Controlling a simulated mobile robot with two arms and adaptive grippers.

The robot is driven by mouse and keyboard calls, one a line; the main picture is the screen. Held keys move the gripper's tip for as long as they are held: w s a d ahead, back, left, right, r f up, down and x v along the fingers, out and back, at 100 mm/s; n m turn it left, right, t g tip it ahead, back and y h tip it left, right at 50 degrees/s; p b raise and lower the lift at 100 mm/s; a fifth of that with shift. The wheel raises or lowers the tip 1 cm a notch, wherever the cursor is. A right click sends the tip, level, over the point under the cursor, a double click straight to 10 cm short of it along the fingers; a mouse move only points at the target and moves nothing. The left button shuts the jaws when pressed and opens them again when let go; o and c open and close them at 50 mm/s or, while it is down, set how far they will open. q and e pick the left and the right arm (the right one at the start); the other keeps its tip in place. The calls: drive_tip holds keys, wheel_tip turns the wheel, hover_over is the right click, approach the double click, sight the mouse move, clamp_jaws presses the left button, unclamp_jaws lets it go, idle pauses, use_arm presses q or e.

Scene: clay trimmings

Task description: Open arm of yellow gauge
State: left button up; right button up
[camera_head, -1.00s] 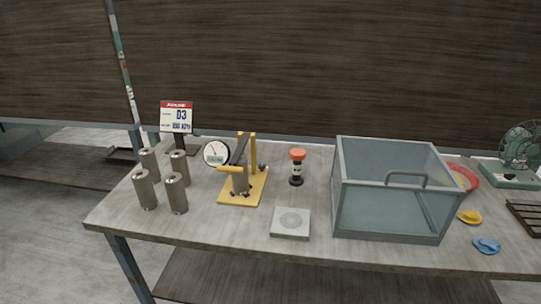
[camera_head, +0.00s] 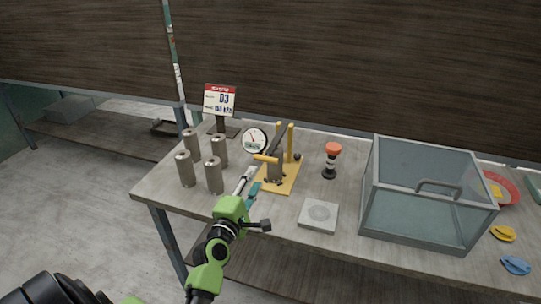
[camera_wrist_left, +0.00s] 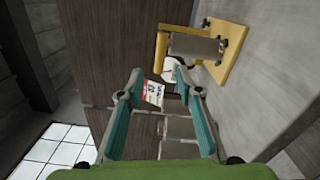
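The yellow gauge (camera_head: 290,175) stands on the table, with a yellow base, two yellow uprights, a grey cylinder, a dark slanted lever and a yellow crossbar (camera_head: 265,158). A round white dial (camera_head: 255,140) shows behind its left side. In the left wrist view the gauge (camera_wrist_left: 236,55) is at the upper right, beyond the fingers. My left gripper (camera_head: 249,180), with a green body and teal fingers, is just in front and left of the gauge. In the left wrist view its fingers (camera_wrist_left: 157,76) are apart with nothing held between them. My right gripper is not in view.
Several metal cylinders (camera_head: 214,176) stand left of the gauge, with a sign (camera_head: 220,101) behind. Small yellow and blue items (camera_head: 516,265) lie further right.

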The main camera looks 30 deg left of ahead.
sight(265, 161)
use_arm(q)
drive_tip(key=p+x, duration=0.1)
drive_tip(key=x, duration=1.2)
drive_tip(key=shift+d, duration=0.1)
clamp_jaws()
